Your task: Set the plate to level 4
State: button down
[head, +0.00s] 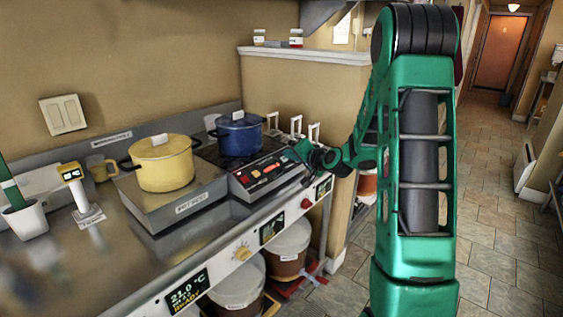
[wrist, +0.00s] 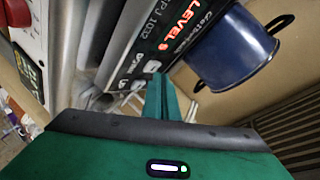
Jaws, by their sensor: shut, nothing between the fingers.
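The plate's control unit (head: 268,173) is a dark box with a black sloped panel, a small red display and red and pale buttons. It stands on the counter's right part, in front of a blue pot (head: 237,134). The wrist view shows the panel (wrist: 165,30) close up and tilted, with red text reading "LEVEL" and a digit that looks like 9. My gripper (head: 298,150) is at the panel's right end; I cannot tell whether it touches. In the wrist view the green fingers (wrist: 158,90) are together and empty, near the panel's lower edge.
A yellow pot (head: 163,163) stands on a steel box left of the panel. The blue pot (wrist: 232,48) is close beside the panel in the wrist view. A red button (head: 306,204) is on the counter front.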

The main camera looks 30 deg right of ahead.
jog(key=shift+w+a+f, duration=0.1)
jog(key=shift+w+f, duration=0.1)
jog(key=shift+f, duration=0.2)
dwell(0.5)
jog(key=shift+s+r, duration=0.1)
jog(key=shift+r, duration=0.05)
jog(key=shift+s+r, duration=0.3)
jog(key=shift+r, duration=0.3)
jog(key=shift+s+d+r, duration=0.2)
jog(key=shift+s+r, duration=0.2)
jog(key=shift+r, duration=0.35)
jog(key=shift+s+d+r, duration=0.15)
jog(key=shift+s+r, duration=0.2)
jog(key=shift+r, duration=0.35)
jog(key=shift+s+d+r, duration=0.2)
jog(key=shift+s+r, duration=0.2)
jog(key=shift+r, duration=0.35)
jog(key=s+a+f+n+g, duration=0.1)
jog(key=s+g, duration=0.4)
jog(key=s, duration=0.9)
jog(key=s+a+f+n+g, duration=0.2)
jog(key=s+a+g, duration=0.3)
jog(key=s, duration=1)
jog(key=s+a+f+n+g, duration=0.1)
jog(key=s+g, duration=0.3)
jog(key=s, duration=1.1)
jog(key=shift+s+a+f+n+g, duration=0.2)
jog(key=shift+a+f+n+g, duration=0.15)
jog(key=shift+a+f, duration=0.55)
